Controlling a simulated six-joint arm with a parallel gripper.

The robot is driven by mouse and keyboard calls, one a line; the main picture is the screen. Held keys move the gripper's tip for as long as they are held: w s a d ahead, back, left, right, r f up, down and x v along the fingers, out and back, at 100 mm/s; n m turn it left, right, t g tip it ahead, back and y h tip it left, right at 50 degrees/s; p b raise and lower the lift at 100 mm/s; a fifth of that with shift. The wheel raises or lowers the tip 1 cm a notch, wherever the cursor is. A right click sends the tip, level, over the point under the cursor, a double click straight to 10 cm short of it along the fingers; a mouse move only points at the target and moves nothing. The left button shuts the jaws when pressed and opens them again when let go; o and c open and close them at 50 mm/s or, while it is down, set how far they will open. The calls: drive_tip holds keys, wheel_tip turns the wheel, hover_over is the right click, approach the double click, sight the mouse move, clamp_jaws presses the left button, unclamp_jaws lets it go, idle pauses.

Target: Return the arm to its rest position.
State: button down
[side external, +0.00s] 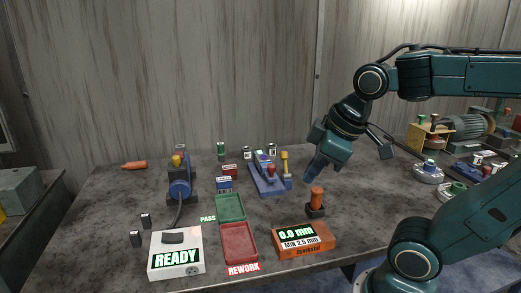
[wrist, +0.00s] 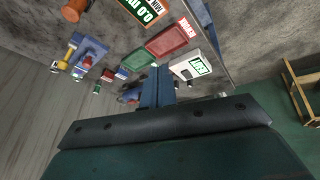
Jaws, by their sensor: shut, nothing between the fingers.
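My teal arm comes in from the right in the side external view. My gripper (side external: 312,172) points down and left above the table, right of the blue fixture (side external: 267,180) and behind the orange-handled tool (side external: 316,198). In the wrist view my gripper (wrist: 157,88) shows as narrow blue fingers close together, shut with nothing between them. It is apart from the objects around it.
The grey table (side external: 110,210) holds a green PASS tray (side external: 230,208), a red REWORK tray (side external: 238,243), a white READY box (side external: 176,253) and an orange gauge box (side external: 304,240). A blue motor unit (side external: 180,185) stands left. More equipment (side external: 460,128) crowds the right.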

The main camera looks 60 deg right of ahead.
drive_tip(key=shift+s+a+f+m, duration=0.15)
drive_tip(key=shift+s+a+m, duration=0.3)
drive_tip(key=shift+s+m, duration=0.45)
drive_tip(key=shift+s+a+f+m, duration=0.15)
drive_tip(key=shift+s+a+m, duration=0.3)
drive_tip(key=shift+s+m, duration=0.4)
